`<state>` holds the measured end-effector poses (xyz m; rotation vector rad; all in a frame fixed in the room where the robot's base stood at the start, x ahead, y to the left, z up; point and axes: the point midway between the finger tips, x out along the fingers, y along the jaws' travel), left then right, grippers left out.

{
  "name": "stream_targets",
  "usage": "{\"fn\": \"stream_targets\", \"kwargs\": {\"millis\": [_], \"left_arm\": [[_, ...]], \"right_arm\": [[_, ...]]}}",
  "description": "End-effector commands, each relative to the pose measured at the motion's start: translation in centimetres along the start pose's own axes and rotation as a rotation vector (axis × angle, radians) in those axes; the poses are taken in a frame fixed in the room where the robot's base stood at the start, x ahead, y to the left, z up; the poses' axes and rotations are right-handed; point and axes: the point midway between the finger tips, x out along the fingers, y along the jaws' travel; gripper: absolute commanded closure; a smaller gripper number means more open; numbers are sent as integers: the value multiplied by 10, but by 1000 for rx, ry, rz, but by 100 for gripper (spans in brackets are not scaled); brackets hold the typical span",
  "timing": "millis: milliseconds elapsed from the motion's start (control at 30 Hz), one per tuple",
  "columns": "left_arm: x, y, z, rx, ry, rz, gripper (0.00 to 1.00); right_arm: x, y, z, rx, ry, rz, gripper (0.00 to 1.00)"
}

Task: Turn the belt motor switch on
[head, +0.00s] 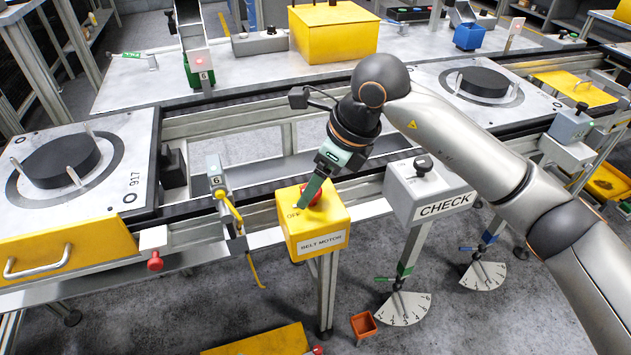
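The belt motor box (318,225) is yellow, with a "BELT MOTOR" label on its front, and stands on a post at the centre. A red knob (316,196) shows on its top, partly hidden by my gripper. Small lettering that seems to read "OFF" is left of the knob. My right gripper (304,205), with green fingers, comes down from the upper right to the box top, beside the knob. Whether it touches the switch, and whether its fingers are apart, I cannot tell. My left gripper is out of view.
A grey "CHECK" box (415,204) with a black knob stands just right. A yellow lever (231,209) is close on the left. The conveyor rail (260,182) runs behind. A pallet (113,190) marked 917 carries a black disc at left.

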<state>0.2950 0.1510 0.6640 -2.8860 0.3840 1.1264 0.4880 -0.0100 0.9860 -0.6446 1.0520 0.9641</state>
Motion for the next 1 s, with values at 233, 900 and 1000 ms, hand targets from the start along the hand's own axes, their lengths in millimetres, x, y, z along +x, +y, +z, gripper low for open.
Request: {"fn": "stream_targets", "kwargs": {"millis": [233,900,1000], "left_arm": [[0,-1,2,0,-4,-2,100],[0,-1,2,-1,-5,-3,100],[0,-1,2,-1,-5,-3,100]], "right_arm": [[6,0,0,0,-1,0,24],[5,0,0,0,-1,0,86],[5,0,0,0,-1,0,97]]}}
